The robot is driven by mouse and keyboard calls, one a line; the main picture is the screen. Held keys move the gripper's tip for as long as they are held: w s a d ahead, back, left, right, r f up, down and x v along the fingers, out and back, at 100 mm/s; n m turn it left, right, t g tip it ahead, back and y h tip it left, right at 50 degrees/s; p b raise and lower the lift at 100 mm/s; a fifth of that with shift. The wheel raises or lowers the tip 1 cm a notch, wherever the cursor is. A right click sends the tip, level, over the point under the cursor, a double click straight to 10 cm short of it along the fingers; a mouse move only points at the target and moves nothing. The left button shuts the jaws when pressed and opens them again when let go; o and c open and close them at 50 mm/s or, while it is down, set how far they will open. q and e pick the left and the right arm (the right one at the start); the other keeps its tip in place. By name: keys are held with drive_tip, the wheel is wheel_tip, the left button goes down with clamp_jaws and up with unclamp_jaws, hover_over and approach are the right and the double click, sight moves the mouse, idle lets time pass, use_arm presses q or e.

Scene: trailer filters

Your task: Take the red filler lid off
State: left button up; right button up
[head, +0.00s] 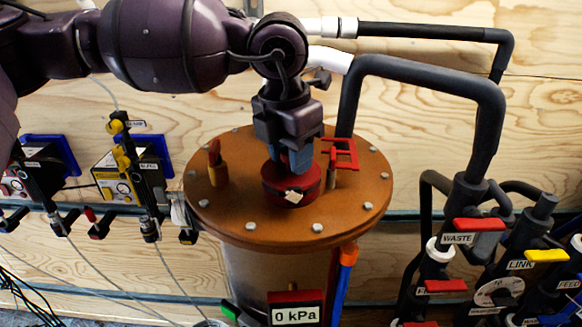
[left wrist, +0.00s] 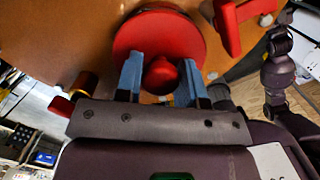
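The red filler lid (head: 274,184) is a round disc on the orange-brown tank top (head: 240,226). In the left wrist view the lid (left wrist: 135,40) shows its red centre knob (left wrist: 160,76). My left gripper (head: 297,163) points down over the lid and covers its far part in the head view. In the left wrist view its blue fingers (left wrist: 161,82) are spread, one on each side of the knob. They are very close to it; whether they touch it I cannot tell. The lid looks seated flat on the tank top. My right gripper is not in view.
A red-handled valve (head: 216,165) stands left of the lid, and a red bracket-like handle (head: 343,153) close on its right. A thick dark pipe (head: 430,70) arches behind. The display (head: 296,314) below reads 0 kPa. Labelled valves (head: 480,225) crowd the right.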

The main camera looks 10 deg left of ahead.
use_arm(q)
drive_tip(key=shift+c, duration=1.1)
drive_tip(key=shift+r, duration=0.1)
